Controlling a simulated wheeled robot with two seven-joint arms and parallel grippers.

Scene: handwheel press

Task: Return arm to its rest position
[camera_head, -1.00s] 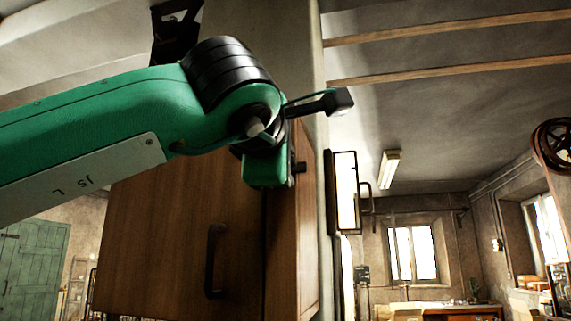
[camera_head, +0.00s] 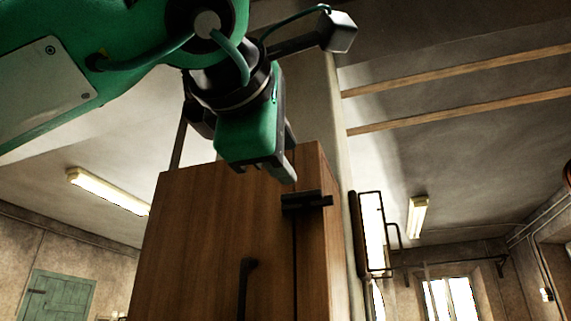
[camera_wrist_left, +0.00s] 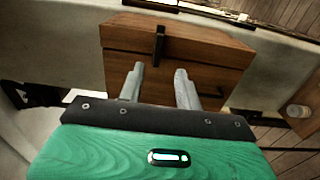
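My left arm (camera_head: 155,65) is green and comes in from the upper left of the head view. Its left gripper (camera_head: 286,165) points down at the upper front of a brown wooden cabinet (camera_head: 205,235). In the left wrist view the two grey fingers of the left gripper (camera_wrist_left: 159,70) stand apart with nothing held between them. The cabinet (camera_wrist_left: 205,55) lies beyond the fingertips there; whether they touch it I cannot tell. A black latch (camera_head: 307,202) and a black handle (camera_head: 245,285) are on the cabinet. My right gripper is not in view.
A wall edge with a black-framed panel (camera_head: 372,232) stands right of the cabinet. Ceiling lamps (camera_head: 108,191) and wooden beams (camera_head: 460,75) are overhead. A green door (camera_head: 58,298) is at the lower left. Open room shows at the right.

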